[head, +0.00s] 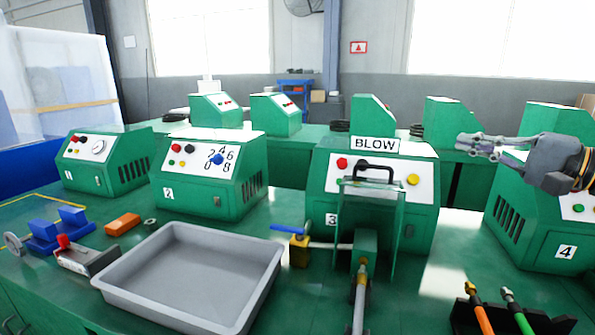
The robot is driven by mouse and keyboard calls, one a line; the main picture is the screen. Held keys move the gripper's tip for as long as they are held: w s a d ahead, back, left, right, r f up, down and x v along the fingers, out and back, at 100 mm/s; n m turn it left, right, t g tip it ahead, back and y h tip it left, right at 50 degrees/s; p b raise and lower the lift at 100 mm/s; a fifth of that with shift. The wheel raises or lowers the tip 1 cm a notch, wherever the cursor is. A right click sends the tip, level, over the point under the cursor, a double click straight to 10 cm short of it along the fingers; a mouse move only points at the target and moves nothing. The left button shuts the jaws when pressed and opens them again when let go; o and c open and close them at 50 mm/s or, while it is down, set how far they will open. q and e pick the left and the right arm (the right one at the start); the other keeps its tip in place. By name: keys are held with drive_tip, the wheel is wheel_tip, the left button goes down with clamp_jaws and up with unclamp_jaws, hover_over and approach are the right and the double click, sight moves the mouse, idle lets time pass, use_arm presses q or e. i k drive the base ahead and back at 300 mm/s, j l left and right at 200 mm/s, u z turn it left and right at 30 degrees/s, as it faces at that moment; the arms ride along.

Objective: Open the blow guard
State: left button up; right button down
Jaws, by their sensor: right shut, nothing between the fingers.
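The BLOW sign (375,144) sits on top of the green machine numbered 3 (425,225). A clear guard panel (388,215) stands upright in front of this machine, over a green block (366,245) with a metal nozzle or rod. A black handle (376,166) shows at the panel's top edge; exactly how it joins the panel is hard to tell. My right gripper (462,143) is shut and empty, pointing left, in the air to the right of the sign and apart from the guard and handle. My left gripper is not in view.
A grey tray (190,318) lies front left of the guard. A yellow valve with a blue lever (299,250) stands just left of it. Tools with orange and green handles (515,308) stand front right. Machine 4 (533,235) is under my right arm.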

sight(399, 213)
drive_tip(key=k+j, duration=0.2)
drive_tip(key=k, duration=0.2)
drive_tip(key=k+j, duration=0.15)
drive_tip(key=k, duration=0.25)
